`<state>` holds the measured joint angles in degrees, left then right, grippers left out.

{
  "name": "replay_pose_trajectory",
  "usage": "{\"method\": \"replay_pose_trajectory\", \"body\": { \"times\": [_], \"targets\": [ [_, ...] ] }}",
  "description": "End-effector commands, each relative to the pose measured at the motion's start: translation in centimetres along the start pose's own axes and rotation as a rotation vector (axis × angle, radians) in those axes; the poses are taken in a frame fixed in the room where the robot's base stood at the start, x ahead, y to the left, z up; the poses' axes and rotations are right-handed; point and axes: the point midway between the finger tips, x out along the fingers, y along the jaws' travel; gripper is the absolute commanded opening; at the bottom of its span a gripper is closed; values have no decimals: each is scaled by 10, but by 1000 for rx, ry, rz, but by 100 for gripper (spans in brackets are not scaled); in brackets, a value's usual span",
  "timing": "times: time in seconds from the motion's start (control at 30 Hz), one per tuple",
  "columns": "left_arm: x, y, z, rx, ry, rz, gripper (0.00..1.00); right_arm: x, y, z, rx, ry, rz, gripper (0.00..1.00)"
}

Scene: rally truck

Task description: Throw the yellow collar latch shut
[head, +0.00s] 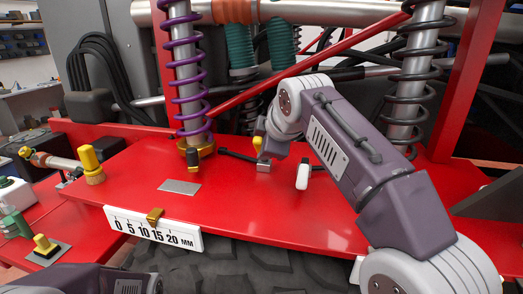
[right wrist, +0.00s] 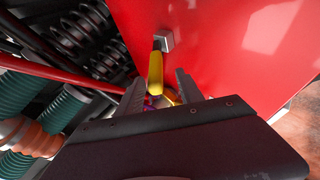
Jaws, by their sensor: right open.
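The yellow latch lever (right wrist: 155,72) shows in the right wrist view, with a grey block (right wrist: 167,40) at its far end. In the head view the lever (head: 258,144) is a small yellow piece partly hidden by my right gripper. My right gripper (right wrist: 161,88) is open, its fingers on either side of the lever's near end; I cannot tell whether they touch it. The gold collar (head: 197,148) rings the foot of the purple spring, left of the lever. Part of it (right wrist: 172,97) shows beyond the fingers in the wrist view. My left gripper is not in view.
The red deck (head: 290,215) has free room in front. A millimetre scale (head: 185,238) with a gold pointer (head: 154,215) is on its front edge. A white-tipped black lever (head: 302,176) stands right of the latch. A red bar (head: 300,70) and black spring (head: 412,80) are behind.

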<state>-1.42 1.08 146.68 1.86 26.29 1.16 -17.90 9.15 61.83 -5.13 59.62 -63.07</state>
Motion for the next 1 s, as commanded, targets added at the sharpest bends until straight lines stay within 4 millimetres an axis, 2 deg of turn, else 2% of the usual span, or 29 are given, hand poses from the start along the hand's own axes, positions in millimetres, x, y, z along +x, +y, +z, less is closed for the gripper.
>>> {"method": "replay_pose_trajectory", "body": {
  "times": [0.4,1.0],
  "targets": [
    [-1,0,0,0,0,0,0,-10,1,0,0,0,0,44],
    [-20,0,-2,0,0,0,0,-61,6,-1,0,0,0,44]
  ]
}}
